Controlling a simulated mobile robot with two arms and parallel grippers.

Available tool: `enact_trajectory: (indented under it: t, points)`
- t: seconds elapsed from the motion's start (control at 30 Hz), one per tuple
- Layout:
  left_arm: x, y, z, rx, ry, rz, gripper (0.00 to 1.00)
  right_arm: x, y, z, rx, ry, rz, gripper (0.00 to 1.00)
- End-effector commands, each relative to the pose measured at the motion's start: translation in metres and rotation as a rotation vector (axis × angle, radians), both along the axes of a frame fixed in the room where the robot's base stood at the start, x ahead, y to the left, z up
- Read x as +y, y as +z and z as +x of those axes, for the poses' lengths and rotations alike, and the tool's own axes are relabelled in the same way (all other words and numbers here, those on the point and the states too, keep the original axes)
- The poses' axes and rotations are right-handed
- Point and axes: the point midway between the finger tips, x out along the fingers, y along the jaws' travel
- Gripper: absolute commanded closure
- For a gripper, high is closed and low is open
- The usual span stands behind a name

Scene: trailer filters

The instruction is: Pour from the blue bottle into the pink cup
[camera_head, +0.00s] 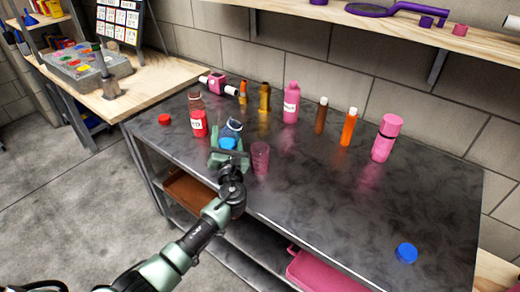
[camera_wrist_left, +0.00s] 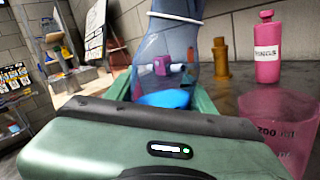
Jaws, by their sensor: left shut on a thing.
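The blue bottle (camera_head: 233,126) is clear, with blue liquid low inside. It looks roughly upright near the table's front edge. My left gripper (camera_head: 229,156) is shut on it. In the left wrist view the bottle (camera_wrist_left: 170,45) stands between the green fingers (camera_wrist_left: 165,98), its top cut off by the frame. I cannot tell if its base touches the table. The pink cup (camera_head: 260,158) is see-through and stands upright just right of the gripper. The cup also shows at the right of the left wrist view (camera_wrist_left: 282,112), with measuring marks. My right gripper is out of view.
A red bottle (camera_head: 198,122) and red cap (camera_head: 164,119) are to the left. Behind stand a gold bottle (camera_head: 264,97), a pink bottle (camera_head: 291,102) and others. A blue cap (camera_head: 406,253) lies front right. The table's right front (camera_head: 350,215) is mostly clear.

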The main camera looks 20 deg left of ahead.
Motion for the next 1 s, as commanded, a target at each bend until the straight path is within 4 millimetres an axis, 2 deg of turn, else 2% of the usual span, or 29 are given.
enact_trajectory:
  t: [0.47, 1.0]
  points:
    - [-0.008, -0.003, 0.002, 0.051, 0.000, 0.233, 1.00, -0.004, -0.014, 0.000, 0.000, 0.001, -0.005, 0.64]
    - [-0.002, -0.011, 0.001, 0.103, 0.000, 0.455, 1.00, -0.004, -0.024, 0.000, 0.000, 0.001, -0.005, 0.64]
